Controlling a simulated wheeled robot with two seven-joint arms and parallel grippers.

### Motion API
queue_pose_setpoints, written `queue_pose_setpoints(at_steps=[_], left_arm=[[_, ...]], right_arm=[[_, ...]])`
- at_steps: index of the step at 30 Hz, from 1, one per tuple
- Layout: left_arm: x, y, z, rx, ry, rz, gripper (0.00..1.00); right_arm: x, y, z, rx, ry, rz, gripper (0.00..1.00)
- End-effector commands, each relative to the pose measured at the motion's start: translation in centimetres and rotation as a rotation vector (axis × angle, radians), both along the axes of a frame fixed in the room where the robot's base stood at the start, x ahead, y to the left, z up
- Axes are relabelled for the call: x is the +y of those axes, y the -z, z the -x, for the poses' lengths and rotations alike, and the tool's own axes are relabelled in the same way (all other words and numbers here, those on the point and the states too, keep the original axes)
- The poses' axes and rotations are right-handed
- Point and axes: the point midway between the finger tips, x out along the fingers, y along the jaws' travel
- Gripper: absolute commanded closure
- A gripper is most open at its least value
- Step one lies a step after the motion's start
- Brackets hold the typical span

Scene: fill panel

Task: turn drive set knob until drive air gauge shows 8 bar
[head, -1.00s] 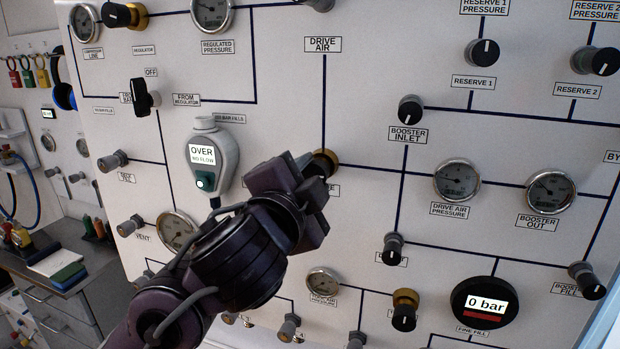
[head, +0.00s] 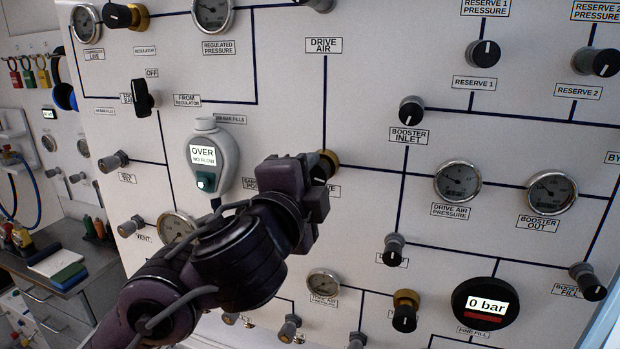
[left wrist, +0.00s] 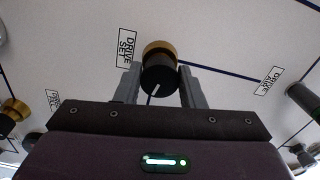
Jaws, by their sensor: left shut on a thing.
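The drive set knob (left wrist: 160,78) is black with a white pointer line and a brass collar. In the left wrist view it sits between the two fingers of my left gripper (left wrist: 158,90), which is shut on it. In the head view my left gripper (head: 318,190) covers most of the knob, and only the brass collar (head: 328,158) and a dark edge show. The drive air pressure gauge (head: 457,181) is a round dial to the right of the knob; its needle reading is too small to tell. My right gripper is not in view.
Other knobs stand out from the panel nearby: booster inlet (head: 411,110), a small knob (head: 393,250) below it, and a brass-collared knob (head: 405,311). A grey flow unit (head: 207,160) reading "OVER" hangs left of my gripper. A round display (head: 486,303) reads 0 bar.

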Motion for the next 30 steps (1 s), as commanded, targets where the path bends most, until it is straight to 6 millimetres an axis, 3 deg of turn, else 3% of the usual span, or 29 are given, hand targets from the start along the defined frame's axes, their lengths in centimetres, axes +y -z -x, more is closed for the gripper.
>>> queue_pose_setpoints(at_steps=[4,5,9,20,30], left_arm=[[0.0,0.0,0.0,0.000,0.001,0.000,0.87],[0.0,0.0,0.0,0.000,0.002,0.001,0.60],[0.0,0.0,0.0,0.000,0.001,0.001,0.43],[0.1,0.0,0.7,0.002,0.002,0.004,0.43],[1.8,0.0,5.9,0.002,0.004,0.005,0.43]], right_arm=[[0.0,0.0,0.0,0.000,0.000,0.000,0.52],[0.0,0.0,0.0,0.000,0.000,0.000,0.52],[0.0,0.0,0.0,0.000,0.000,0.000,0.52],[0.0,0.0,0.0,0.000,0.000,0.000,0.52],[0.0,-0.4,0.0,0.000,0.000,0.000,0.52]])
